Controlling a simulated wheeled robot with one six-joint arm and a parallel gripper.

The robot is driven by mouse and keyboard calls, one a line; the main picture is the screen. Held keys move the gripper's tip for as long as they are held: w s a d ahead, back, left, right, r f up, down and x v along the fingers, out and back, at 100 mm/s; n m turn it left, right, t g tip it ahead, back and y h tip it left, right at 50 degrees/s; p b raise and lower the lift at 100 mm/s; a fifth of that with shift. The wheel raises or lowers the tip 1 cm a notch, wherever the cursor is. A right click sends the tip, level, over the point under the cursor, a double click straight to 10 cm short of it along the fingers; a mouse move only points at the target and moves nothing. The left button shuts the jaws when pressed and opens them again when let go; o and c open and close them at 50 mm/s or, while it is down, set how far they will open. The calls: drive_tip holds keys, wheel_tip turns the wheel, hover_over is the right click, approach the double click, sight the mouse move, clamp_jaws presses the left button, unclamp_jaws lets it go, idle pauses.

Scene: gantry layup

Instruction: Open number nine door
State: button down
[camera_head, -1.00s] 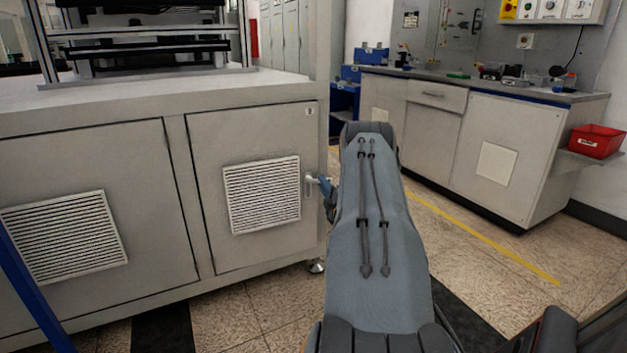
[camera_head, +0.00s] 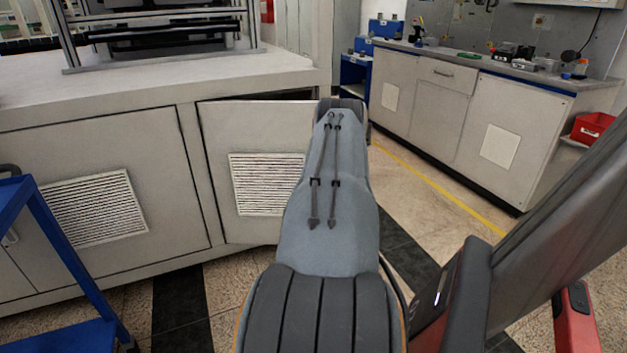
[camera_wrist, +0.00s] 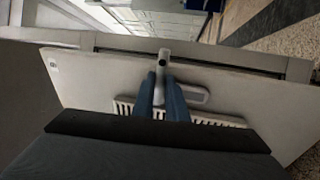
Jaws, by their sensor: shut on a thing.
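The cabinet door (camera_head: 250,130) with a louvred vent stands ajar, swung out from its left edge. A dark gap shows along its top. My arm hides its right part, the handle and my gripper in the head view. In the wrist view the door panel (camera_wrist: 95,85) lies tilted across the picture, with a small label near its left corner, too small to read. My gripper (camera_wrist: 161,82) has its blue fingers shut on the pale metal door handle (camera_wrist: 164,58).
A shut vented door (camera_head: 110,150) is to the left on the same cabinet (camera_head: 150,95). A blue cart (camera_head: 45,230) stands at the left front. A workbench (camera_head: 515,120) with a red bin (camera_head: 592,131) is at the right. Floor is clear between cabinet and workbench.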

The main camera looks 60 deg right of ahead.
drive_tip(key=shift+w+a, duration=0.1)
drive_tip(key=shift+w, duration=0.05)
drive_tip(key=c, duration=1.8)
unclamp_jaws()
drive_tip(key=shift+o, duration=0.2)
drive_tip(key=v, duration=0.7)
drive_tip(key=shift+s+a, duration=0.25)
drive_tip(key=shift+s, duration=0.15)
